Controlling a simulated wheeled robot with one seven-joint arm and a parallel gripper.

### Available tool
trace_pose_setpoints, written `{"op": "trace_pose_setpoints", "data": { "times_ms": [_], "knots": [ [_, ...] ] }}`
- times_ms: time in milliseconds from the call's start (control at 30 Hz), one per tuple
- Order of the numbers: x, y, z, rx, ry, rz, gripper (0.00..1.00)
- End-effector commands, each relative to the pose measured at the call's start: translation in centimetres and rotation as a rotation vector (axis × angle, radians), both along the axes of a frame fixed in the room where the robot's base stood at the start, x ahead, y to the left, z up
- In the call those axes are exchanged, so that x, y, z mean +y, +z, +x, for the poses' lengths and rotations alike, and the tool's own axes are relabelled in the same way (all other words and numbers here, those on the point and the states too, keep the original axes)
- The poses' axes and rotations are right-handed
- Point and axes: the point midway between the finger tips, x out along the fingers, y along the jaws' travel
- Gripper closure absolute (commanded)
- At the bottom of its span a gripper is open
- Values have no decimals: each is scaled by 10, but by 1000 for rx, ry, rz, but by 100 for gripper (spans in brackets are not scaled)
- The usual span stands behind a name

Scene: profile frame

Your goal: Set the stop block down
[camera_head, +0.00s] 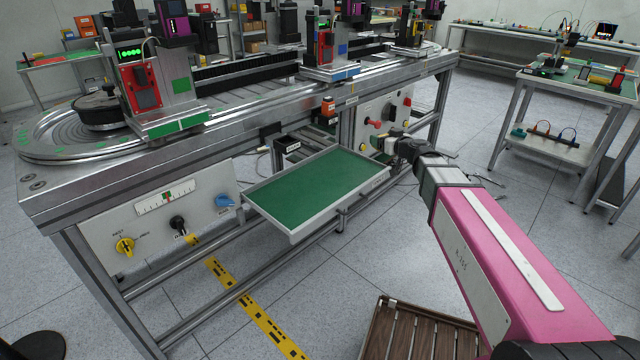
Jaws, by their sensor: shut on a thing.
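My gripper (388,146) is at the end of my pink arm, in front of the right-hand control panel and near the far right corner of the green-lined tray (292,237). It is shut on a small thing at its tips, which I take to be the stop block. The block is tiny here and partly hidden by the jaws, so its shape and exact tilt cannot be told. The tray is pulled out from under the steel bench, and its green surface looks empty.
The bench (50,195) carries a rail loop with upright carriages (150,85). A small black labelled box (287,143) sits behind the tray. A slatted brown crate (420,335) stands on the floor in front.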

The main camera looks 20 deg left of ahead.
Motion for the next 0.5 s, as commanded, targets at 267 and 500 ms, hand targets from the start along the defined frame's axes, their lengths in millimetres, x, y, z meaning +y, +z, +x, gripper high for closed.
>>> {"op": "trace_pose_setpoints", "data": {
  "times_ms": [267,500],
  "knots": [
    [98,-44,-63,0,240,-1,55],
    [120,-57,-78,0,293,-1,55]
  ]
}}
